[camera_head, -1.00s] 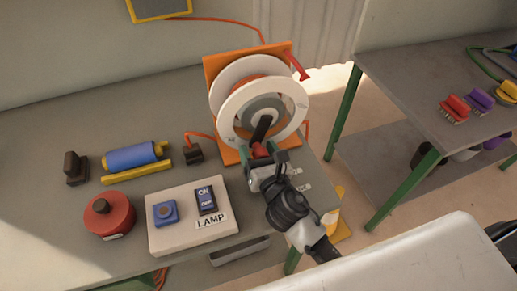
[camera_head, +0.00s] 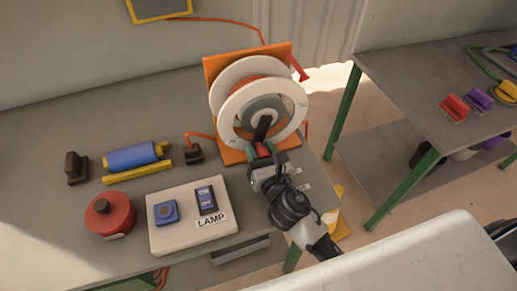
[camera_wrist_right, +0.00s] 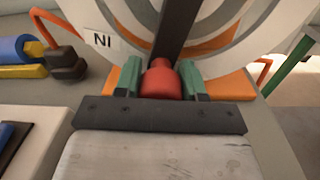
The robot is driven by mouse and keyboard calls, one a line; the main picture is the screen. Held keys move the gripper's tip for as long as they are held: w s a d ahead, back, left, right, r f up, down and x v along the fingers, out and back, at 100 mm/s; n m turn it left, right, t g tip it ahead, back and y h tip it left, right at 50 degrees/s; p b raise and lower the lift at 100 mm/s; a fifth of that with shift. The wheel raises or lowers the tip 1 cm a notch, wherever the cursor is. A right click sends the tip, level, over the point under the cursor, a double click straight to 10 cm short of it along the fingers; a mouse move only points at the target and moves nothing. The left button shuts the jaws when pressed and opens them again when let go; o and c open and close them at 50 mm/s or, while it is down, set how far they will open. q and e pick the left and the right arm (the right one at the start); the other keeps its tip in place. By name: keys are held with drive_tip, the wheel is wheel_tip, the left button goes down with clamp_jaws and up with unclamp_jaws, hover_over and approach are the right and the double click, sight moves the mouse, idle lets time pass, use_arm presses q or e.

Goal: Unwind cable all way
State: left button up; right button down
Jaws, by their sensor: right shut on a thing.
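The cable reel has white discs (camera_head: 233,112) with orange cable between them, on an orange stand (camera_head: 279,50). A black crank arm (camera_head: 263,127) points down from its grey hub, ending in a red handle (camera_wrist_right: 162,82). My right gripper (camera_head: 262,151) is at the lower front of the reel. In the right wrist view, its green-grey fingers (camera_wrist_right: 162,80) are shut on the red handle, one on each side. Orange cable (camera_head: 222,20) runs from behind the reel up to a yellow-framed panel. How much cable is on the reel is partly hidden by the front disc. My left gripper is not in view.
On the bench, left of the reel, are a black plug (camera_head: 194,153), a LAMP switch box (camera_head: 165,235), a red round container (camera_head: 109,215) and a blue roller (camera_head: 131,157). A green-legged table (camera_head: 420,85) stands at the right across a gap.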

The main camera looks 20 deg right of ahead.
sight(274, 137)
drive_tip(key=d+n+p, duration=0.2)
drive_tip(key=n+p, duration=0.1)
drive_tip(key=shift+d+n, duration=0.2)
drive_tip(key=shift+n, duration=0.1)
drive_tip(key=shift+d+r+n+p, duration=0.1)
drive_tip(key=shift+d+n+p, duration=1.15)
drive_tip(key=shift+n+p, duration=0.5)
drive_tip(key=shift+w, duration=0.1)
drive_tip(key=c, duration=0.7)
unclamp_jaws()
drive_tip(key=shift+o, duration=0.2)
